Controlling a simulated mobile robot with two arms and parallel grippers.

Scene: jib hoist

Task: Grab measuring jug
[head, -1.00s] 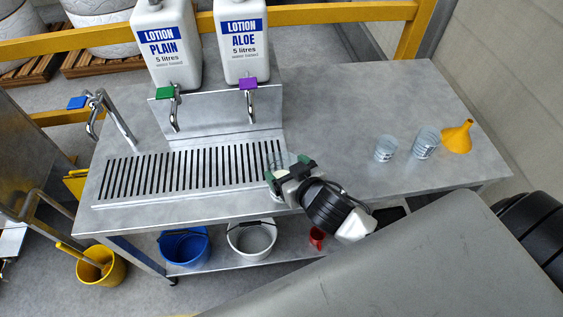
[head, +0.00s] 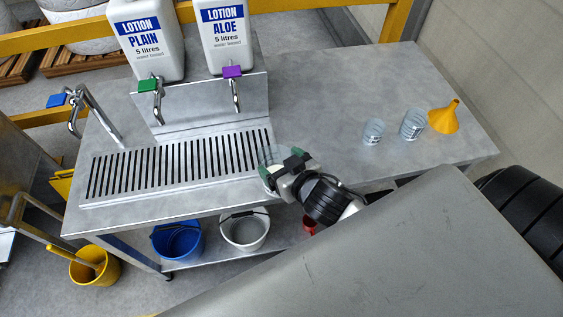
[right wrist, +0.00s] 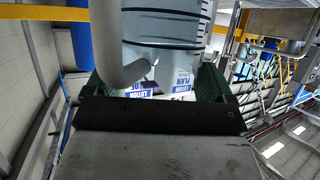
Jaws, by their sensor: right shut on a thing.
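The clear measuring jug (head: 270,154) is in my right gripper (head: 283,166), by the right front end of the drain grate in the head view. The gripper's dark green fingers are shut on it, and they partly hide it. In the right wrist view the jug (right wrist: 172,30) fills the top middle, with dark scale marks on its wall and a grey curved handle in front. Whether its base touches the bench cannot be told. My left gripper is not in view.
Two clear beakers (head: 412,124) (head: 373,132) and a yellow funnel (head: 444,118) stand on the bench's right side. The lotion containers (head: 147,40) (head: 224,36) and their taps stand behind the grate (head: 180,163). Buckets (head: 178,240) sit on the shelf below. The bench middle is clear.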

